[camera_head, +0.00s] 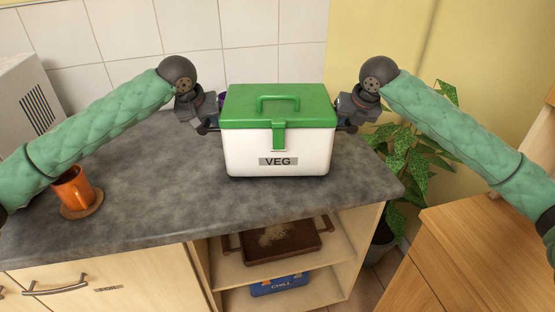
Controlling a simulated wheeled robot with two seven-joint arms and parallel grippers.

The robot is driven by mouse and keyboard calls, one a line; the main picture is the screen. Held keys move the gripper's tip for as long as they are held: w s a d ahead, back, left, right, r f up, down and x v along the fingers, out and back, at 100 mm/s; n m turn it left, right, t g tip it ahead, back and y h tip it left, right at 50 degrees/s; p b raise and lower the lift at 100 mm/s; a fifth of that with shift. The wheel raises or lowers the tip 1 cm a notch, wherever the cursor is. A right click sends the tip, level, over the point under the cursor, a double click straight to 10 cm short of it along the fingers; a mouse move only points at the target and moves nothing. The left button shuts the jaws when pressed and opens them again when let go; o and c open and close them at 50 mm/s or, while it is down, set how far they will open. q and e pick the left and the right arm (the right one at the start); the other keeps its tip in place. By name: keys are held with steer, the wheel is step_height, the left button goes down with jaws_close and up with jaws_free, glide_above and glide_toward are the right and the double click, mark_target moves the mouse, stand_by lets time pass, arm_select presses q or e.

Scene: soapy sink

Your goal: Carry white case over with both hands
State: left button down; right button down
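The white case (300,152) has a green lid with a green handle, a green front latch and a "VEG" label. It is upright over the grey counter near its right end; I cannot tell whether its base touches the counter. My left gripper (210,128) is at the case's left side, just below the lid. My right gripper (347,128) is at its right side at about the same height. The fingertips of both are small and partly hidden by the case, so their grip is unclear.
An orange mug (73,188) stands on a round coaster at the counter's left. The grey counter (150,165) is clear between mug and case. Below are open shelves with a brown tray (280,243) and a blue box (279,285). A plant and a wooden cabinet (480,235) are at right.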

arm_select(q)
steer(key=shift+w+a+f+b, duration=0.1)
steer(key=shift+a+f+b, duration=0.25)
steer(key=shift+f+b, duration=0.15)
arm_select(e)
steer(key=shift+w+d+f, duration=0.1)
steer(key=shift+d+f, duration=0.2)
steer(key=shift+f, duration=0.25)
arm_select(q)
steer(key=c, duration=1.3)
jaws_free()
steer(key=shift+c, duration=0.2)
arm_select(e)
steer(key=c, duration=1.3)
jaws_free()
steer(key=shift+r, duration=0.1)
steer(key=shift+c, duration=0.2)
arm_select(q)
steer(key=shift+o, duration=0.9)
steer(key=shift+d, duration=0.1)
arm_select(e)
steer(key=shift+o, duration=0.9)
arm_select(q)
steer(key=shift+d, duration=0.1)
arm_select(e)
steer(key=shift+a, duration=0.2)
arm_select(q)
steer(key=v, duration=1.2)
arm_select(e)
steer(key=v, duration=1.2)
